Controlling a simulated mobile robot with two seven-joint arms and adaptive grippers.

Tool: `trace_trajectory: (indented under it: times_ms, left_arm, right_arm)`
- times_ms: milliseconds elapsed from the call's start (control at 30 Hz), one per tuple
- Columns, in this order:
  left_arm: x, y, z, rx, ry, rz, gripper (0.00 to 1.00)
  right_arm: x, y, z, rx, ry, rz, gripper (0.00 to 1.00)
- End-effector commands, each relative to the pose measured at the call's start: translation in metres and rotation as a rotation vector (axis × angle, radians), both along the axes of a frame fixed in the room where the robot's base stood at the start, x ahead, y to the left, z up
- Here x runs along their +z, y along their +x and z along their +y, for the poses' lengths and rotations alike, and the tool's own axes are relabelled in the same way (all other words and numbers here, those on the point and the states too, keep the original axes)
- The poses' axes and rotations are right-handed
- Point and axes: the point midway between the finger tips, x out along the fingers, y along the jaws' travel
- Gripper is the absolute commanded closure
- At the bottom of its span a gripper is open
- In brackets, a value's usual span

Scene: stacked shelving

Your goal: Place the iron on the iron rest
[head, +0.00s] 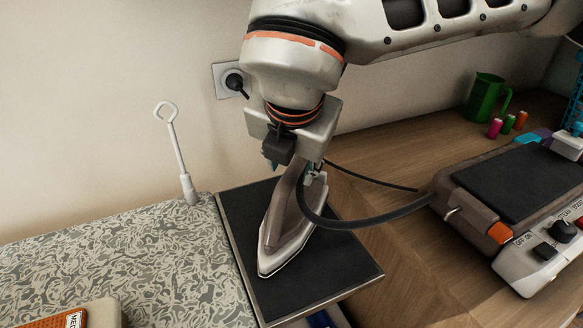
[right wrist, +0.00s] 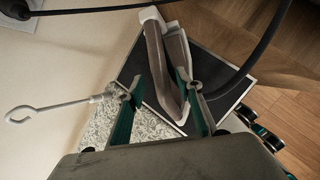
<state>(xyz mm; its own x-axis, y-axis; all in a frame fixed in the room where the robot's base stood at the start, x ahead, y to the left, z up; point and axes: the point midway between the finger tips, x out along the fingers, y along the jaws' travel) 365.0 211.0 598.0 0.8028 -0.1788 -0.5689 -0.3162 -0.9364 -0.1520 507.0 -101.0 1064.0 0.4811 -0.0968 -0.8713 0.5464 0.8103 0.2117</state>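The grey-brown iron (head: 288,228) with a pale soleplate is on the black, metal-edged iron rest (head: 340,268), its tip toward the front. My right gripper (head: 292,168) is above the iron's rear end, pointing down. In the right wrist view, its two teal-sided fingers are spread, with the iron's handle (right wrist: 157,65) between them and a visible gap at the left finger. The rest (right wrist: 228,103) shows beneath the iron. In the head view the fingertips are partly hidden by the gripper body and the iron. My left gripper is not in view.
A patterned ironing board (head: 130,255) adjoins the rest on the left, with a white hooked rod (head: 177,150) at its back. The iron's dark hose (head: 370,220) runs right to a steam station (head: 510,185).

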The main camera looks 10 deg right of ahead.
Motion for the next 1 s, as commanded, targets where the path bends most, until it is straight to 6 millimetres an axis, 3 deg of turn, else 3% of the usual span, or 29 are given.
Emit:
trace_trajectory:
  times_ms: [300,500,1000]
  left_arm:
    - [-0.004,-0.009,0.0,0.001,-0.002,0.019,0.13]
    - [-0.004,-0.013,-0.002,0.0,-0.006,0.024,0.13]
    - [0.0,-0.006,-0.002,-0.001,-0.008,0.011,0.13]
  right_arm:
    - [0.06,-0.032,0.007,0.001,0.001,-0.006,0.64]
    - [0.083,-0.045,0.009,0.0,0.0,-0.004,0.64]
    - [0.09,-0.05,0.01,0.001,-0.001,-0.001,0.64]
